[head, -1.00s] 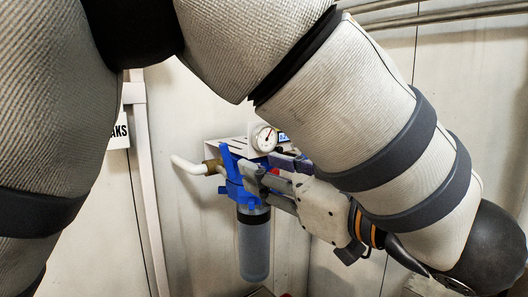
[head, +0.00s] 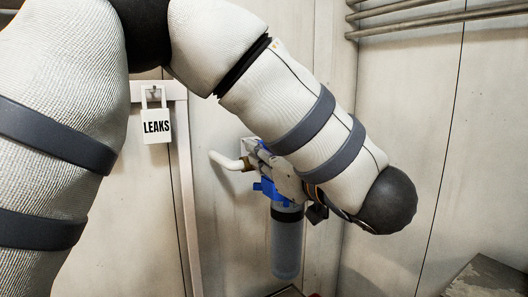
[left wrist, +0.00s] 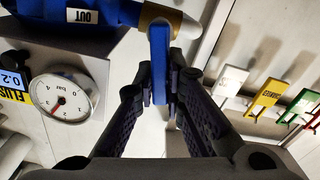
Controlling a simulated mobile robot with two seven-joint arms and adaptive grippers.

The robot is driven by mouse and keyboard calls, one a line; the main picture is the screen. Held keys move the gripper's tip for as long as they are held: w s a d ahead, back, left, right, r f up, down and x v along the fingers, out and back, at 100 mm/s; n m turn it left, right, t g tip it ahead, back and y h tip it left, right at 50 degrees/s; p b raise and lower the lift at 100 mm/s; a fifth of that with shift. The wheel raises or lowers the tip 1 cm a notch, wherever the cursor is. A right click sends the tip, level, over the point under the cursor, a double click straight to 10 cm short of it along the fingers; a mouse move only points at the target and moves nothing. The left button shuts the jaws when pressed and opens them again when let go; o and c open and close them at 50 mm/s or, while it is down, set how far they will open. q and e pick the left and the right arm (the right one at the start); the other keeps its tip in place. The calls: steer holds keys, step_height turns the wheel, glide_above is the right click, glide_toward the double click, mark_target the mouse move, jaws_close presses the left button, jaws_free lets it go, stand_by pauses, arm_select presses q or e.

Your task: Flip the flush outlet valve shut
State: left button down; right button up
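The flush outlet valve shows in the left wrist view as a blue lever (left wrist: 160,48) by a brass fitting (left wrist: 158,14), at the end of a blue body labelled OUT (left wrist: 82,16). The lever points down the picture, crosswise to that body. My left gripper (left wrist: 160,86) has one dark finger on each side of the lever's end, close against it; I take it as shut on the lever. In the head view my left gripper (head: 283,178) is at the blue filter head (head: 266,190), and my arm hides the lever. My right gripper is not in view.
A pressure gauge (left wrist: 59,99) sits left of the fingers. White, yellow, green and red tags (left wrist: 266,93) hang at the right. In the head view a clear filter housing (head: 287,245) hangs below, a white pipe (head: 226,161) leaves leftward, and a LEAKS tag (head: 156,127) hangs on the wall.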

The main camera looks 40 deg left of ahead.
arm_select(q)
steer(key=shift+w+d+m, duration=0.1)
steer(key=shift+w+m, duration=0.15)
steer(key=shift+m, duration=0.6)
steer(key=shift+w+d+m, duration=0.1)
steer(key=shift+w+m, duration=0.15)
steer(key=shift+m, duration=0.6)
steer(key=c, duration=1.7)
jaws_free()
steer(key=shift+o, duration=0.3)
steer(key=shift+s+r, duration=0.1)
